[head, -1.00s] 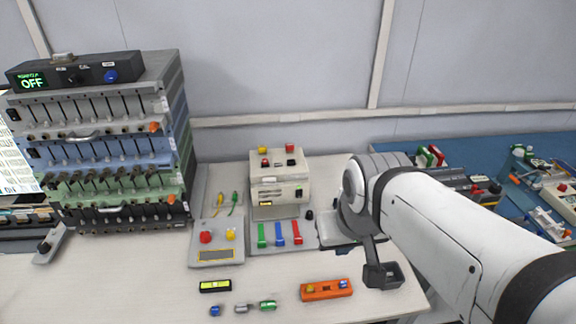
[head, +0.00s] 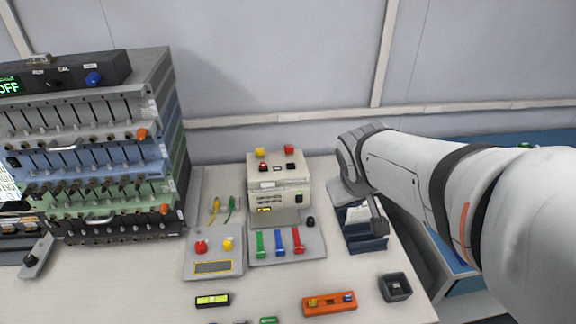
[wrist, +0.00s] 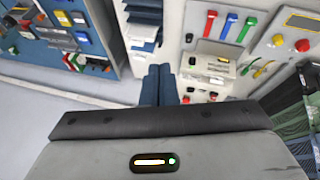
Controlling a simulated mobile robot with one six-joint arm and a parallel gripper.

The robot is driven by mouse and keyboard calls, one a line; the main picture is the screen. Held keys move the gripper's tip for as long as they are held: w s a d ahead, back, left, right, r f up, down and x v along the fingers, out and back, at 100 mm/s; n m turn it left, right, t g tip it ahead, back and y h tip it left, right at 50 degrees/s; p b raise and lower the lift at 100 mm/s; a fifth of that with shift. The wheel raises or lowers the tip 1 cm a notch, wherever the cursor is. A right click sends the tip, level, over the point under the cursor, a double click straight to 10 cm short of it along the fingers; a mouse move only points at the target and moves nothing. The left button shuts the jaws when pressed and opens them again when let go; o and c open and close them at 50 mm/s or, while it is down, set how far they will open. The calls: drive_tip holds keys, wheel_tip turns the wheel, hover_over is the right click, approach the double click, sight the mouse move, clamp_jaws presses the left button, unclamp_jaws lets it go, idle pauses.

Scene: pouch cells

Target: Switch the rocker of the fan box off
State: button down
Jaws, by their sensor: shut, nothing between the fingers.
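A beige box with a slotted front, which looks like the fan box (head: 280,184), stands at the back middle of the bench in the head view. A small dark rocker with a green part (head: 299,198) is on the right of its front; its position is too small to tell. The box also shows in the wrist view (wrist: 214,62), to the right of my gripper's fingers. My gripper (wrist: 159,68) is shut and empty, its blue fingers together. In the head view my arm ends to the right of the box; the fingers cannot be made out there.
A plate with green, blue and red levers (head: 287,256) lies before the box. A panel with red and yellow buttons (head: 213,251) is left of it. A blue tray (head: 364,233) and a small dark bin (head: 396,288) are at right. A tall rack (head: 90,150) stands left.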

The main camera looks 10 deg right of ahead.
drive_tip(key=w+d+f+n+t, duration=0.2)
drive_tip(key=w+f+n, duration=0.15)
drive_tip(key=w, duration=0.55)
drive_tip(key=w+d+f+n+t, duration=0.2)
drive_tip(key=w+f+n, duration=0.15)
drive_tip(key=w, duration=0.65)
drive_tip(key=w+a+f+n+g+y, duration=0.1)
drive_tip(key=f+n+y, duration=0.1)
drive_tip(key=f, duration=0.3)
drive_tip(key=w+a+f+n+g+y+b, duration=0.1)
drive_tip(key=a+f+n+y, duration=0.1)
drive_tip(key=f, duration=0.3)
drive_tip(key=a+f+n+g+y, duration=0.1)
drive_tip(key=a+f+n+y, duration=0.1)
drive_tip(key=f, duration=0.4)
drive_tip(key=shift+w+n+g+y, duration=0.3)
drive_tip(key=shift+w+n+y, duration=0.15)
drive_tip(key=shift+n, duration=0.75)
